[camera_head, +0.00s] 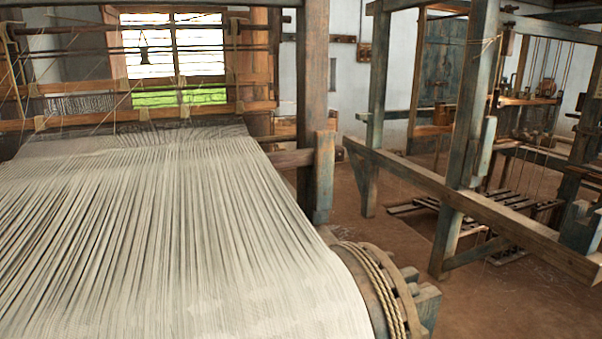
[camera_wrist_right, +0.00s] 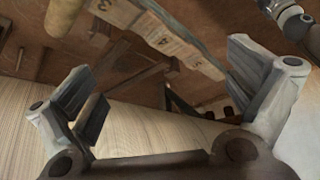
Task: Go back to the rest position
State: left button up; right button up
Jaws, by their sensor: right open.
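My right gripper (camera_wrist_right: 155,95) shows in the right wrist view with its two fingers spread wide apart. No object is between its fingertips. Neither gripper shows in the head view, and my left gripper is in no view. In the head view, the pit handloom carries a wide sheet of pale warp threads (camera_head: 170,220) that fills the left and lower part. The threads run over a wooden beam with rope wound round its end (camera_head: 375,285).
A wooden post (camera_head: 313,110) stands right of the warp. A second loom frame (camera_head: 470,215) with slatted treadles (camera_head: 505,202) stands further right. Bare brown floor (camera_head: 490,300) lies between and in front. A bright barred window (camera_head: 170,60) is behind. The right wrist view shows wooden parts behind the fingers.

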jog(key=s+d+m+t+h, duration=0.1)
jog(key=s+d+m+h, duration=0.25)
jog(key=d+m, duration=0.4)
jog(key=s+d+m+t+h, duration=0.1)
jog(key=s+d+m+h, duration=0.1)
jog(key=s+d+m, duration=0.5)
notch_tip(320, 180, down, 24)
jog(key=w+r+n+g+p, duration=0.1)
jog(key=n+g+p, duration=0.1)
pick_arm(q)
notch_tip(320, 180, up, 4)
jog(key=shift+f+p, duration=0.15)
jog(key=shift+p, duration=0.65)
pick_arm(e)
jog(key=s+d+f, duration=0.1)
jog(key=s+f, duration=0.7)
jog(key=s+d+f, duration=0.2)
jog(key=s+f, duration=0.6)
jog(key=s, duration=0.1)
jog(key=shift+d+g, duration=0.3)
jog(key=shift+g, duration=0.1)
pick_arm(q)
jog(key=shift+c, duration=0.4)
pick_arm(e)
jog(key=shift+c, duration=0.3)
